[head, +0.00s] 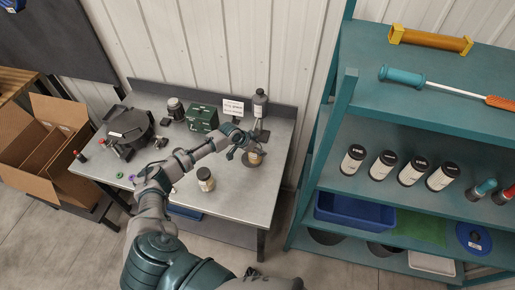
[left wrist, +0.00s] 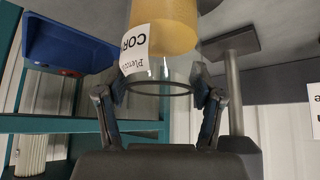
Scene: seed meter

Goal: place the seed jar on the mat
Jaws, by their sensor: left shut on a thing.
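A clear seed jar (head: 254,158) with tan contents and a white label stands at the right part of the grey workbench (head: 235,195). My left gripper (head: 243,149) reaches it from the left and is shut on it. In the left wrist view the jar (left wrist: 172,35) sits between the two fingers (left wrist: 160,108), its label partly readable as "CORN". A dark round mat (head: 247,163) shows around the jar's lower end; I cannot tell whether the jar touches it. A dark shape at the bottom edge seems to be my right gripper (head: 262,281), its fingers unclear.
A teal shelf (head: 345,100) stands close on the right.

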